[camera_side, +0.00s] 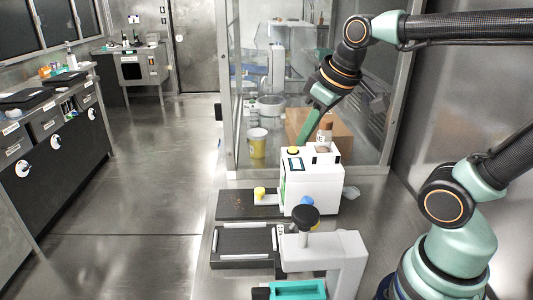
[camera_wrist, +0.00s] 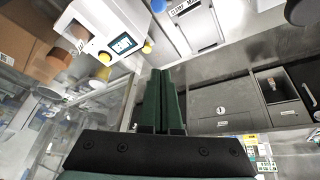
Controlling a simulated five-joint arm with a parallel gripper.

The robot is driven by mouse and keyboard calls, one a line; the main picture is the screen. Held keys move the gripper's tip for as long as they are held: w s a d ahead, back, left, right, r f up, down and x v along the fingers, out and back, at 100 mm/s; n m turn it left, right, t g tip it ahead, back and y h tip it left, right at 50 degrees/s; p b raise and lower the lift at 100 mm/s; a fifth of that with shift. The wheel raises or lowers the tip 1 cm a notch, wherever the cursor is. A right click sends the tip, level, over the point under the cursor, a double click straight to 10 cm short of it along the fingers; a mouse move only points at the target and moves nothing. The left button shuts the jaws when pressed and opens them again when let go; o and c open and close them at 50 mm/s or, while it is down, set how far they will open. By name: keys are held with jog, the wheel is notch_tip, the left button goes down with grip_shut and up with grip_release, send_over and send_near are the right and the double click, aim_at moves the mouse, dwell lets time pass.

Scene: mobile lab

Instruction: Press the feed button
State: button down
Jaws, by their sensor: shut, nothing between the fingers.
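The white machine (camera_side: 313,182) stands on the bench in the side view, with a small screen (camera_side: 296,164) on its front. A round yellow button (camera_side: 293,151) sits on its top, which I take as the feed button. In the wrist view the machine (camera_wrist: 96,25) is at the upper left, with the yellow button (camera_wrist: 104,57) near its edge and the screen (camera_wrist: 123,43) beside it. My gripper (camera_side: 303,139) is shut and empty, its green fingers slanting down just above and near the button. The fingertips (camera_wrist: 158,72) show right of the button. I cannot tell the exact gap.
In front are a dark tray (camera_side: 244,244) and a grey device with a black knob (camera_side: 305,217). A glass enclosure and cardboard box (camera_side: 335,125) are behind.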

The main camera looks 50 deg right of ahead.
jog(key=w+d+r+n+g, duration=0.2)
jog(key=w+d+r+n, duration=0.2)
jog(key=w+d, duration=0.2)
jog(key=n+g, duration=0.3)
jog(key=n, duration=0.1)
send_over(293, 148)
jog(key=shift+s+f, duration=0.1)
jog(key=shift+s, duration=0.2)
jog(key=shift+f, duration=0.1)
jog(key=f, duration=1.4)
jog(key=shift+w, duration=0.25)
jog(key=shift+f, duration=1.1)
jog(key=shift+r, duration=0.1)
notch_tip(293, 148, up, 15)
jog(key=shift+d+r+t, duration=0.15)
jog(key=shift+t, duration=0.15)
